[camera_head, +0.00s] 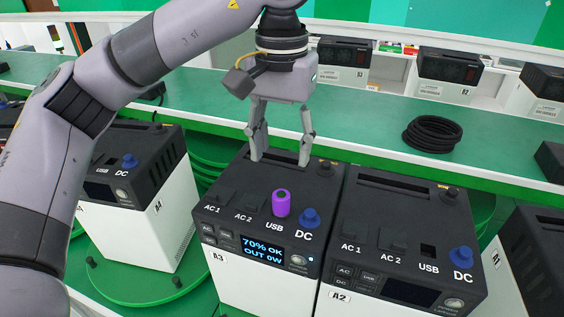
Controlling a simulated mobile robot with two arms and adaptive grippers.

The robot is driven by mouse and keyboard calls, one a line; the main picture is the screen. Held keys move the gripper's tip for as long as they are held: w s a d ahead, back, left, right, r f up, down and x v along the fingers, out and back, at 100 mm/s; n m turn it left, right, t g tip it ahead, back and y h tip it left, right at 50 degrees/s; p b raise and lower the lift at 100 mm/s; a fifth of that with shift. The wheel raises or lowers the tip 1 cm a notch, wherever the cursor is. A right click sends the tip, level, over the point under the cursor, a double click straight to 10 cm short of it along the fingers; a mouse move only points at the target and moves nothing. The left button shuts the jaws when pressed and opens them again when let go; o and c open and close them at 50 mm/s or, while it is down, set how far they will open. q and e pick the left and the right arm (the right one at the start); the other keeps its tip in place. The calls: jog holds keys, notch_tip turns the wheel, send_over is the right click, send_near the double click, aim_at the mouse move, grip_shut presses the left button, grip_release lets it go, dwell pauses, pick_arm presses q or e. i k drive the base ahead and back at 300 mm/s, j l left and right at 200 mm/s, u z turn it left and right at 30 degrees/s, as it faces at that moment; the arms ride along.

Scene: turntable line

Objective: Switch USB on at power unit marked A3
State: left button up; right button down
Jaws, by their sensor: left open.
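The power unit marked A3 (264,290) stands in the middle front, a white box with a black top. Its screen (262,251) is lit and reads "70% OK OUT 0W". A purple plug (281,203) stands upright at its USB spot, beside a blue DC knob (309,217). On its front panel are small dark buttons (218,235) at the left; their labels are too small to read surely. My left gripper (279,160) points down, open and empty, over the back part of A3's top, behind the purple plug. My right gripper is not in view.
Unit A2 (335,296) stands close at the right of A3, its screen dark. Another unit (145,220) stands at the left on a green turntable (150,285). A black coiled cable (432,133) lies on the green bench behind. More units stand on the back shelf.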

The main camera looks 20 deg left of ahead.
aim_at(224, 234)
jog(key=k, duration=1.5)
